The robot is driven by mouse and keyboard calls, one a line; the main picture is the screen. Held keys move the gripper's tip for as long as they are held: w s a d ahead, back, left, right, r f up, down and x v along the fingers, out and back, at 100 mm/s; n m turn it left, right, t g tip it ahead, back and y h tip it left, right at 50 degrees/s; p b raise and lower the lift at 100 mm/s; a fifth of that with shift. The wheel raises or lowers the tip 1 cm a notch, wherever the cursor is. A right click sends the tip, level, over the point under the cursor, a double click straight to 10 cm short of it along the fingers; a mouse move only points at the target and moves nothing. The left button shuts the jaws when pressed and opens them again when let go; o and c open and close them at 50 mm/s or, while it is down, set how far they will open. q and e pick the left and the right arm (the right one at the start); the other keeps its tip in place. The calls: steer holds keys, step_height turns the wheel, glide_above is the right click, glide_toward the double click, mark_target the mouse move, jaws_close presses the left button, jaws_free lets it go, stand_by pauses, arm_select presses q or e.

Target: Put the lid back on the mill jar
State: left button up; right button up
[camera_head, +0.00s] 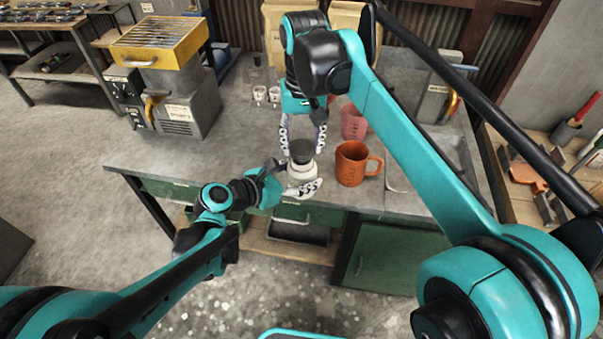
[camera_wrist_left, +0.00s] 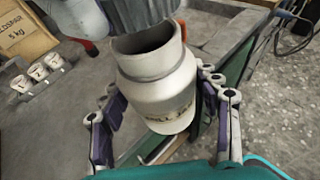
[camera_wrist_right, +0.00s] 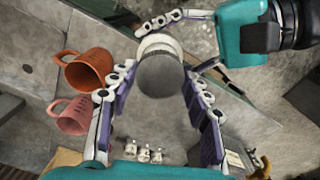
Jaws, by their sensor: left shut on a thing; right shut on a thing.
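The mill jar (camera_head: 301,174) is a cream-white, lettered jar near the bench's front edge, and my left gripper (camera_head: 296,180) is shut on its sides. The left wrist view shows the jar (camera_wrist_left: 160,88) with its dark mouth open. The dark grey lid (camera_head: 302,149) is above it, held by my right gripper (camera_head: 302,141). In the left wrist view the ribbed lid (camera_wrist_left: 140,14) is just above the mouth, with a gap along the near rim. The right wrist view shows the lid (camera_wrist_right: 160,76) between the right fingers, covering part of the jar (camera_wrist_right: 160,42).
An orange mug (camera_head: 351,165) stands close right of the jar, with a pink mug (camera_head: 354,122) behind it. Small white cups (camera_head: 267,94) and paper bags (camera_head: 278,30) are at the back. A yellow-topped machine (camera_head: 165,75) is at the left. The bench (camera_head: 185,165) left of the jar is clear.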

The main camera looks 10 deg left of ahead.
mark_target(302, 175)
steer(key=shift+f, duration=0.1)
stand_by(0.5)
steer(key=shift+f, duration=0.75)
steer(key=shift+f, duration=0.55)
